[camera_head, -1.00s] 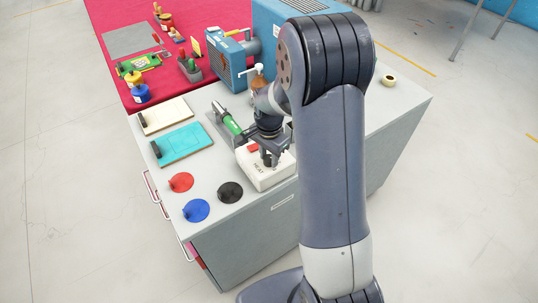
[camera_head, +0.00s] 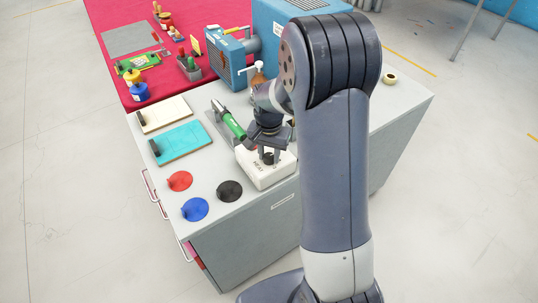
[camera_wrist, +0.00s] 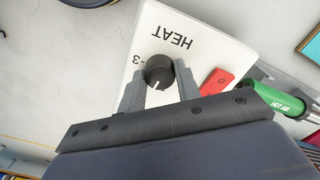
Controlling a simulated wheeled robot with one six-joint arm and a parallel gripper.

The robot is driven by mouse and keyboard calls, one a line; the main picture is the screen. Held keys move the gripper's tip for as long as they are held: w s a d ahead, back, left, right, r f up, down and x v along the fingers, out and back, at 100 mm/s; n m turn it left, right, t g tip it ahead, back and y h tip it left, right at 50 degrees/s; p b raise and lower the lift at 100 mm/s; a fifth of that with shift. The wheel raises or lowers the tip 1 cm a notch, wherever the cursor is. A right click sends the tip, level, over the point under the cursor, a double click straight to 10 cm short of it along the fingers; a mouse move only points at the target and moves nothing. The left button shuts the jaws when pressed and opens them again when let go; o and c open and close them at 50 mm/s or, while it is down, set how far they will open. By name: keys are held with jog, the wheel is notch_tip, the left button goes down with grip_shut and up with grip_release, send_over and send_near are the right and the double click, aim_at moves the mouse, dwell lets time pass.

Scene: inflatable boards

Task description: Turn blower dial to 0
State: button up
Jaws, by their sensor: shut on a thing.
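The white control box (camera_head: 256,172) stands on the grey cabinet top. In the wrist view the box (camera_wrist: 205,30) reads HEAT, upside down, with a 3 printed beside its black dial (camera_wrist: 159,68). A white pointer mark shows on the dial's lower edge. A red switch (camera_wrist: 217,83) sits right of the dial; my gripper hides it in the head view. My gripper (camera_wrist: 158,77) has one finger on each side of the dial and is shut on it. In the head view my gripper (camera_head: 269,154) is over the box top. A 0 mark by the dial cannot be made out.
A green-handled hot air tool (camera_head: 234,126) lies close behind the box. Red (camera_head: 179,181), blue (camera_head: 195,209) and black (camera_head: 229,191) discs lie in front and to the left. Teal (camera_head: 181,142) and cream (camera_head: 163,114) boards lie further left. A blue machine (camera_head: 270,25) stands behind.

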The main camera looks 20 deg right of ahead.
aim_at(269, 156)
jog(key=n+b, duration=0.1)
jog(key=n, duration=0.3)
jog(key=shift+n, duration=0.3)
jog(key=n+b, duration=0.1)
jog(key=n, duration=0.4)
jog(key=shift+n, duration=0.3)
jog(key=n, duration=0.4)
jog(key=shift+b, duration=0.3)
jog(key=shift+n, duration=2.5)
jog(key=o, duration=1)
jog(key=shift+c, duration=0.2)
notch_tip(269, 156, up, 11)
jog(key=shift+b, duration=0.4)
